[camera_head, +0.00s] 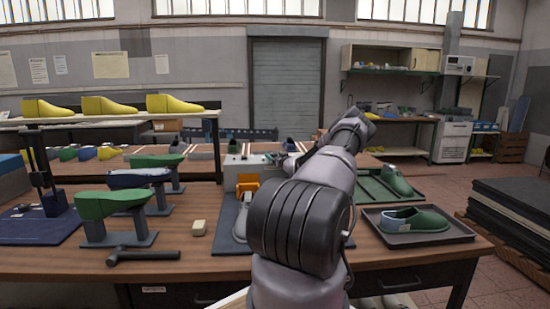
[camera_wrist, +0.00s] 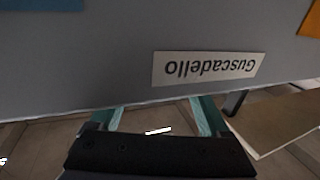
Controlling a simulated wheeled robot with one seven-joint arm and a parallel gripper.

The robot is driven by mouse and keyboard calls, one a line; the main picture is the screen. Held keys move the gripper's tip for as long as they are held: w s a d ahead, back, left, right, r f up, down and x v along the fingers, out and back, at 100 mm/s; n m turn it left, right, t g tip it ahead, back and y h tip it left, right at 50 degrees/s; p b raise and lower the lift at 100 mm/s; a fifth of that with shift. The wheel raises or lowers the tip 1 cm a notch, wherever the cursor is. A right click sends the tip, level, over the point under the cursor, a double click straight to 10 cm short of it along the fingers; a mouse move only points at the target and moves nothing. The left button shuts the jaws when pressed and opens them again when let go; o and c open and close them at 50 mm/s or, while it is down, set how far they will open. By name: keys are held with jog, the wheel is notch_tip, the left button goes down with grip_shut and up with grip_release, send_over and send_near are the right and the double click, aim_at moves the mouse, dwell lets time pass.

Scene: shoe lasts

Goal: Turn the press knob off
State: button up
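A light grey press-like machine (camera_head: 240,167) with an orange part (camera_head: 247,183) stands on the bench in the head view, partly hidden behind my arm. I cannot make out its knob clearly or tell how it is turned. In the wrist view, a grey surface fills the top, with a white label (camera_wrist: 208,67) reading "Guscadello" upside down. My gripper (camera_wrist: 160,108) shows at the bottom of the wrist view, its two teal fingers apart with nothing between them. In the head view my gripper is hidden behind my arm.
Green lasts on stands (camera_head: 115,203) and a dark hammer-like tool (camera_head: 142,256) are at the left. A small beige block (camera_head: 199,228) lies near the machine. A dark tray (camera_head: 455,232) holding a green shoe form (camera_head: 413,220) is at the right.

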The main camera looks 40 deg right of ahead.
jog(key=v, duration=1)
jog(key=shift+s, duration=0.35)
jog(key=shift+a, duration=0.1)
jog(key=w+a+r+n+g+y, duration=0.35)
jog(key=a+r, duration=0.25)
jog(key=a, duration=0.6)
jog(key=s+a+r+g+h, duration=0.2)
jog(key=s+a+r+g, duration=0.25)
jog(key=a+r, duration=0.85)
jog(key=s+a+r+m+g, duration=0.15)
jog(key=s+a+r, duration=0.25)
jog(key=s+a, duration=0.4)
jog(key=s+a+r+m, duration=0.2)
jog(key=s+a+r, duration=0.3)
jog(key=s+a, duration=0.3)
jog(key=s+a+y, duration=0.2)
jog(key=s+a, duration=0.2)
jog(key=s, duration=0.6)
jog(key=s+a+r+m+y, duration=0.1)
jog(key=s+a, duration=0.4)
jog(key=s, duration=0.5)
jog(key=shift+s+a+r+m+g+y, duration=0.25)
jog(key=shift+g+y, duration=0.2)
jog(key=shift+y, duration=0.3)
